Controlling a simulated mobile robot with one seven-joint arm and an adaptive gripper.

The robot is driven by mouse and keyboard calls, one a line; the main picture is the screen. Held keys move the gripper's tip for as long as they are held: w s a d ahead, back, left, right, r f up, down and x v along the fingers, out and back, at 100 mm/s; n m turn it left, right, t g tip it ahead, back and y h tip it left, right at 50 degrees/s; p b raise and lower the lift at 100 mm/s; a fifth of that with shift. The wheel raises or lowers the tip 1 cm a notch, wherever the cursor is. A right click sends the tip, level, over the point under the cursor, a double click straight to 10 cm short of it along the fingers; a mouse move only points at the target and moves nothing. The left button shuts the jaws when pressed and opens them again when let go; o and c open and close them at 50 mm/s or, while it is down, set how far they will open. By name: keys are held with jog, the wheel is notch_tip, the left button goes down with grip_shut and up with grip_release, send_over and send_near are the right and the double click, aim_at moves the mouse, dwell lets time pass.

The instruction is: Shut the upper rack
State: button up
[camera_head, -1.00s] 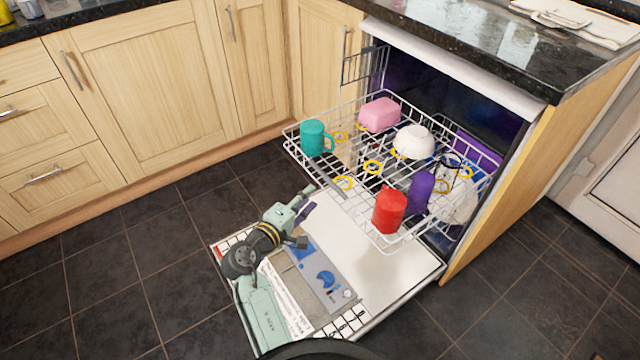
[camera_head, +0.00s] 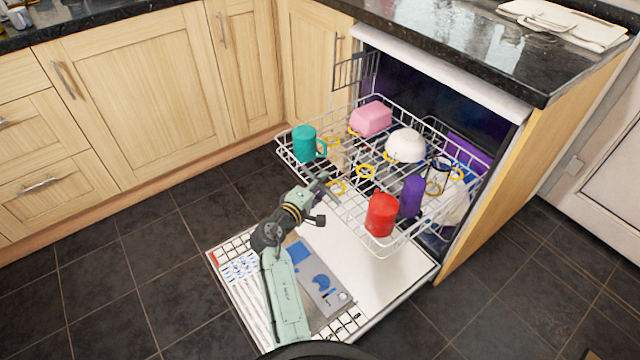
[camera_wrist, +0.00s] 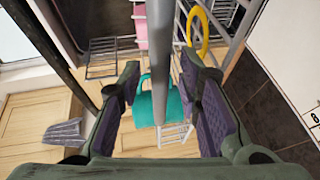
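The upper rack (camera_head: 286,156), a white wire basket, is pulled out of the dishwasher above its lowered door. It holds a teal mug (camera_head: 304,143), a pink box-shaped item (camera_head: 371,118), a white bowl (camera_head: 404,146), a red cup (camera_head: 381,214) and a purple cup (camera_head: 411,196). My gripper (camera_head: 322,199) is at the rack's front edge. In the wrist view my gripper (camera_wrist: 163,105) is open, with a grey bar (camera_wrist: 159,60), apparently the rack's front rail, running between its fingers. I cannot tell whether either finger touches it. The teal mug (camera_wrist: 150,105) shows behind the bar.
The lowered dishwasher door (camera_head: 375,275) lies under the rack and my arm. Wooden cabinets (camera_head: 140,110) stand left, and a wooden side panel (camera_head: 500,190) stands right of the opening. A dark granite worktop (camera_head: 450,45) is above. The tiled floor (camera_head: 120,270) at left is clear.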

jog(key=shift+c, duration=0.6)
grip_shut()
